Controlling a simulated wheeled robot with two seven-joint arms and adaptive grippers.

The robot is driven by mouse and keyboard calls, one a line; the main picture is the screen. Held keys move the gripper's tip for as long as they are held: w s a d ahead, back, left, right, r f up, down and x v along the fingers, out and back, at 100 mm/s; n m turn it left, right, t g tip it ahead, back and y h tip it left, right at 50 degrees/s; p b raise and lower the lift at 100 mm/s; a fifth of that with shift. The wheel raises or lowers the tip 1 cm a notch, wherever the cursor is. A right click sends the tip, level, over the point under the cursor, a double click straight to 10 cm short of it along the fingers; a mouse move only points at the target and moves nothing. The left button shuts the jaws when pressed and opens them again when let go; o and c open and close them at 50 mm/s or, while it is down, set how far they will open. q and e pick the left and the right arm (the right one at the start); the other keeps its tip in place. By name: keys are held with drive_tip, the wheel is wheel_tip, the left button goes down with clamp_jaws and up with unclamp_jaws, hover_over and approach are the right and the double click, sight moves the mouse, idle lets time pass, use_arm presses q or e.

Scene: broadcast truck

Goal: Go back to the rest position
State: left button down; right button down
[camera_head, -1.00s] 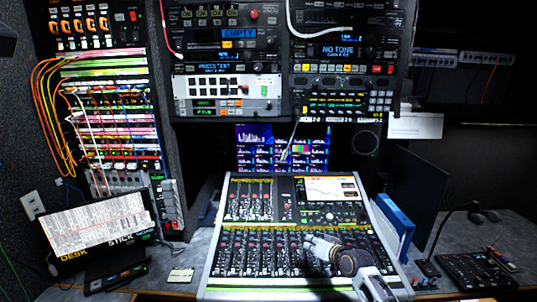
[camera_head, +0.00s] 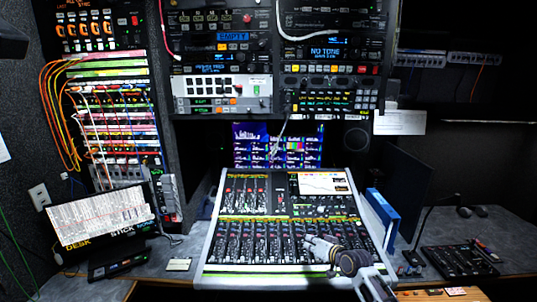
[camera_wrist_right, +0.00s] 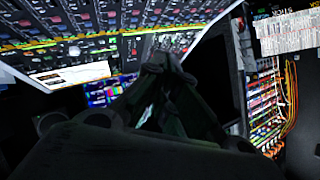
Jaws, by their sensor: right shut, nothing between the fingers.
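My right gripper (camera_head: 312,243) is shut and empty. In the head view it shows over the right part of the sound mixing desk (camera_head: 228,240), with its arm coming in from the lower right. The gap between it and the desk's faders cannot be judged. In the right wrist view the dark gripper (camera_wrist_right: 162,62) fills the middle, its fingertips together, with rows of desk controls beyond. My left gripper is not in view.
A monitor (camera_head: 100,215) stands at the left of the counter, and a blue binder (camera_head: 380,216) stands right of the desk. A small black control panel (camera_head: 458,262) lies at the right. Equipment racks (camera_head: 222,60) and patch cables rise behind. Some counter around the small panel is bare.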

drive_tip(key=s+d+f+g+h+b, duration=0.15)
drive_tip(key=s+f, duration=0.35)
drive_tip(key=f, duration=0.7)
drive_tip(key=s+d+f+g+h, duration=0.1)
drive_tip(key=s+d+f, duration=0.3)
drive_tip(key=f, duration=0.7)
drive_tip(key=s+d+f+g+h, duration=0.15)
drive_tip(key=s+f, duration=0.45)
drive_tip(key=f, duration=0.6)
drive_tip(key=s+d+f+n+g+h+b, duration=0.1)
drive_tip(key=s+d+f+g, duration=0.1)
drive_tip(key=s+f, duration=1.05)
drive_tip(key=s+d+f+g+b, duration=0.1)
drive_tip(key=s+d+f+g, duration=0.1)
drive_tip(key=s+f, duration=1.05)
drive_tip(key=s+f+n+g, duration=0.1)
drive_tip(key=s+f, duration=0.1)
drive_tip(key=s, duration=1.1)
drive_tip(key=s+f+n+g+h, duration=0.1)
drive_tip(key=s+f, duration=0.2)
drive_tip(key=s, duration=1)
drive_tip(key=shift+s+a+g+b, duration=0.2)
drive_tip(key=shift+g+b, duration=0.1)
drive_tip(key=shift+g, duration=0.1)
